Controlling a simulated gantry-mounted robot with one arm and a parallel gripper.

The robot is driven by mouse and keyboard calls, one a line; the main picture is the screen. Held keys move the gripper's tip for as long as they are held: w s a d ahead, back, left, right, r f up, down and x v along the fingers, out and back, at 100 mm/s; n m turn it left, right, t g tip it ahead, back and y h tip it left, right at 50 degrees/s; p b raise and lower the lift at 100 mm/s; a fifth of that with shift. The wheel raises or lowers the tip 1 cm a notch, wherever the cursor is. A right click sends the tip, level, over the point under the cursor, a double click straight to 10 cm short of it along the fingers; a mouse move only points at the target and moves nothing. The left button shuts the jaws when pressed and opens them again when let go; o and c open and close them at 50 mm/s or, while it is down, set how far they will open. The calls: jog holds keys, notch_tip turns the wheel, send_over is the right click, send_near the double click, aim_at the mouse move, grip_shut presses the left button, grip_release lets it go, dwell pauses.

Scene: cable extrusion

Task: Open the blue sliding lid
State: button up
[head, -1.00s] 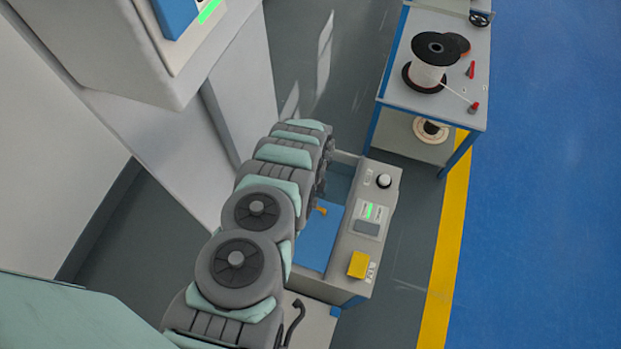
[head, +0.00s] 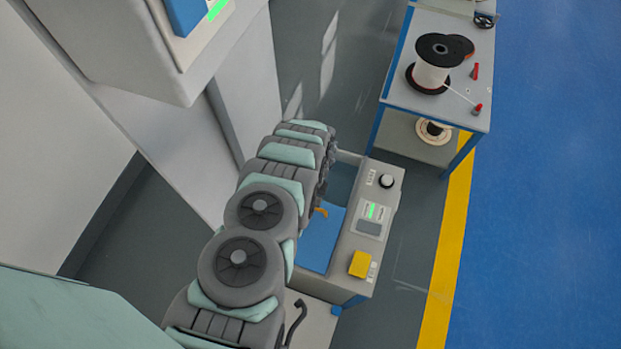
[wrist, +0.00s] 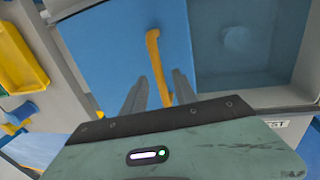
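The blue sliding lid (head: 318,244) lies on top of the grey machine, and it also fills the middle and left of the wrist view (wrist: 105,48). Its yellow-orange handle (wrist: 153,55) stands out in the wrist view, and part of it shows in the head view (head: 321,212). Right of the lid in the wrist view is an uncovered, recessed blue-grey compartment (wrist: 236,60). My gripper (wrist: 160,76) is open, its two fingers on either side of the handle with gaps visible; contact cannot be told. In the head view my arm hides the gripper.
A control panel with a green display (head: 374,213), a black knob (head: 387,181) and a yellow box (head: 359,264) sit on the machine's right side. A table (head: 400,91) with a cable spool (head: 431,66) stands behind to the right. The blue floor at right is clear.

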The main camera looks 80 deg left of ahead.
jog(key=shift+r, duration=0.15)
notch_tip(320, 180, up, 10)
jog(key=w+a+b, duration=0.1)
jog(key=shift+a+r, duration=0.2)
jog(key=shift+a, duration=0.2)
jog(key=shift+w, duration=0.1)
dwell(0.6)
